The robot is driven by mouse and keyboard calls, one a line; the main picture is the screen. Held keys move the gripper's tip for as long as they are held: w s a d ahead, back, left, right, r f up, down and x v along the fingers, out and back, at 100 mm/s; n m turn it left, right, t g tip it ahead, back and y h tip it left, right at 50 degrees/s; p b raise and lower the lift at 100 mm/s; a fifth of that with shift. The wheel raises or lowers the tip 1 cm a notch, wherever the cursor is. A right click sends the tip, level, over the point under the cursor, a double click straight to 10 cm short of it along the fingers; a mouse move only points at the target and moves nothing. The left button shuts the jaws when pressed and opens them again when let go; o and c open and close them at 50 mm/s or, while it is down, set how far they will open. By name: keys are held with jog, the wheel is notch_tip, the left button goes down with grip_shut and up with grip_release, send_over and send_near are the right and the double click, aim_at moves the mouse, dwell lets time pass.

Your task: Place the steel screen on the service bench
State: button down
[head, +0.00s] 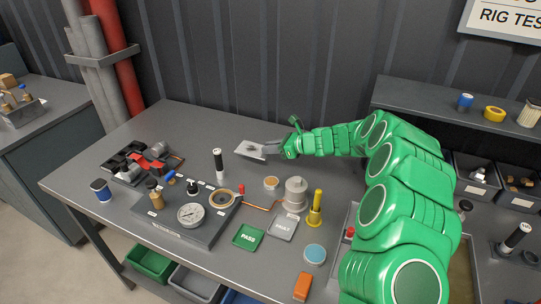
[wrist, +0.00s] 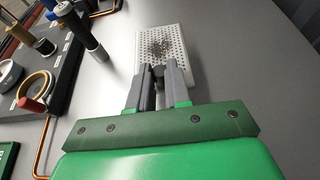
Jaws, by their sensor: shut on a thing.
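The steel screen is a flat, light, perforated plate (wrist: 178,42) with a dark patch in its middle and a short dark stub at its near edge. In the head view the screen (head: 250,150) is at the back of the grey service bench (head: 180,112). My gripper (wrist: 159,78) is shut on the screen's stub, and the gripper also shows in the head view (head: 277,147). The plate lies roughly level over the bench top; I cannot tell whether it touches it. The fingers partly hide the stub.
A black-and-white cylinder (head: 218,163) stands left of the screen. A gauge panel (head: 187,212), a metal pot (head: 295,194), a yellow plunger-like piece (head: 315,208) and PASS (head: 249,236) and FAULT (head: 283,227) plates are nearer. The bench's back left is clear.

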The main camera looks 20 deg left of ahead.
aim_at(271, 163)
jog(key=shift+w+a+f, duration=0.25)
jog(key=shift+w+f, duration=0.15)
jog(key=shift+f, duration=0.3)
notch_tip(271, 163, down, 3)
jog(key=shift+r, duration=0.15)
jog(key=c, duration=1.1)
grip_release()
